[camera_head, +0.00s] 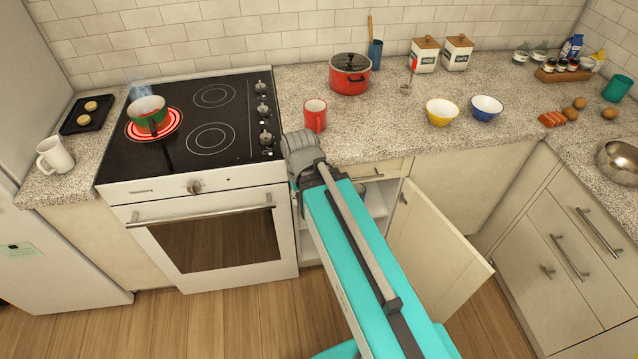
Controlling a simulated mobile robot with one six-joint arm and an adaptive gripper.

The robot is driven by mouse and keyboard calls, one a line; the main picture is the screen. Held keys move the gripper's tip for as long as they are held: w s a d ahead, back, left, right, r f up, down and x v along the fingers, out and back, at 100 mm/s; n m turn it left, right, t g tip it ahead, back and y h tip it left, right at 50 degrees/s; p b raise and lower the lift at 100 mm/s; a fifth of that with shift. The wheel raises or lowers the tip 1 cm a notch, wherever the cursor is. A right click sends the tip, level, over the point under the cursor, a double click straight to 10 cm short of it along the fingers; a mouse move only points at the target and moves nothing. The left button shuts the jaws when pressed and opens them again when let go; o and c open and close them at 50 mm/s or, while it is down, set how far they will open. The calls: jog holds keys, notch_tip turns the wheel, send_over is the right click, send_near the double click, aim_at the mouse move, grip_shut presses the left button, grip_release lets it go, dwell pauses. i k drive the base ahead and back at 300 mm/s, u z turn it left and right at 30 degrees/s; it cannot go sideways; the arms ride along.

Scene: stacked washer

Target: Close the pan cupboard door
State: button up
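The cupboard door (436,252) stands wide open to the right of the oven, swung out over the floor. My gripper is not visible, and the arm hides much of the opening.
A red mug (315,115) stands near the counter edge, close to my arm's joint. Drawers (572,250) flank the door's right side. Wooden floor (490,325) shows below the door.

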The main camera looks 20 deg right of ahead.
aim_at(443, 268)
jog(key=u, duration=0.25)
jog(key=k, duration=1)
jog(key=z, duration=0.65)
jog(key=i, duration=1)
jog(key=u, duration=0.05)
